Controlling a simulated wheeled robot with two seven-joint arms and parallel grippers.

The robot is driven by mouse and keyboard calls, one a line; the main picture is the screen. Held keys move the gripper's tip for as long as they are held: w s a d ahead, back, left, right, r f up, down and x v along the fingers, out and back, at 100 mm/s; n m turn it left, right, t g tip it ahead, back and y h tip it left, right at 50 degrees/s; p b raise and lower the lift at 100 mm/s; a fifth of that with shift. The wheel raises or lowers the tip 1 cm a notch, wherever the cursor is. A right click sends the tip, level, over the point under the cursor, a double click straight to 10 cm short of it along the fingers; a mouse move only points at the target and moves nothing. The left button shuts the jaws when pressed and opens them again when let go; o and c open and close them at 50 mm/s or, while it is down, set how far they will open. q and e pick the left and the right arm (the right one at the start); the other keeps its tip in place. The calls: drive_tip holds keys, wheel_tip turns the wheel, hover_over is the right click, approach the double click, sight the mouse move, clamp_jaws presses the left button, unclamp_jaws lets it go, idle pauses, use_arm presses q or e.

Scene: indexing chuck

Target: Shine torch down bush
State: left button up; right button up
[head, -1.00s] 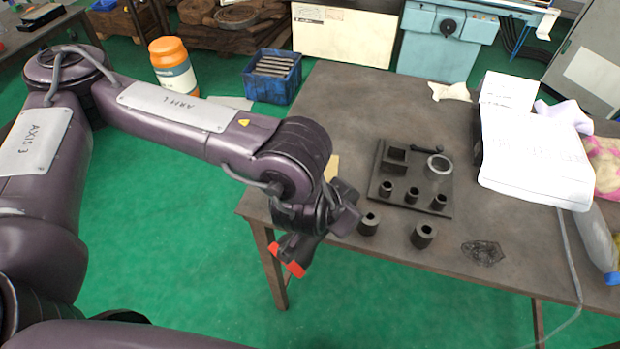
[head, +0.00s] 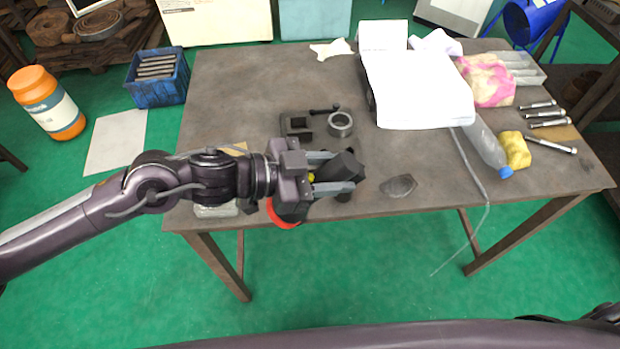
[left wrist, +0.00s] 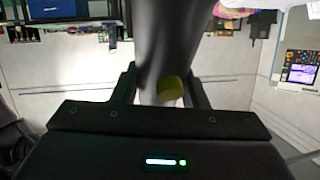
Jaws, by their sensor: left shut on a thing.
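My left gripper (head: 340,173) is shut on a black torch (head: 343,166), seen in the head view above the near part of the table. The dark bushes are mostly hidden behind the gripper and torch; I cannot tell where each one stands. My right gripper is not in view.
A dark block (head: 296,125) and a grey ring (head: 340,124) stand behind the gripper on the table (head: 230,85).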

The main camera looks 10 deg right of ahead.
sight(339, 154)
use_arm(q)
drive_tip(key=r+g, duration=0.1)
drive_tip(key=d+r+m+g+h, duration=0.1)
drive_tip(key=w+r+m+g+h, duration=0.1)
drive_tip(key=shift+d+r+p, duration=0.15)
drive_tip(key=shift+r+p, duration=0.1)
drive_tip(key=shift+p, duration=0.1)
drive_tip(key=w+a+r+n+t+h+p, duration=0.2)
drive_tip(key=w+a+r+n+t+h, duration=0.1)
drive_tip(key=w+a, duration=0.5)
wheel_tip(339, 154, up, 4)
drive_tip(key=t+h, duration=0.1)
drive_tip(key=h, duration=0.1)
drive_tip(key=shift+a+f+h+p, duration=0.25)
drive_tip(key=shift+a+h+p, duration=0.1)
drive_tip(key=shift+h, duration=0.05)
drive_tip(key=shift+s+a+t, duration=0.1)
drive_tip(key=shift+a+t, duration=0.05)
drive_tip(key=shift+t, duration=0.15)
wheel_tip(339, 154, down, 6)
drive_tip(key=b, duration=0.4)
drive_tip(key=shift+b, duration=0.35)
idle(0.3)
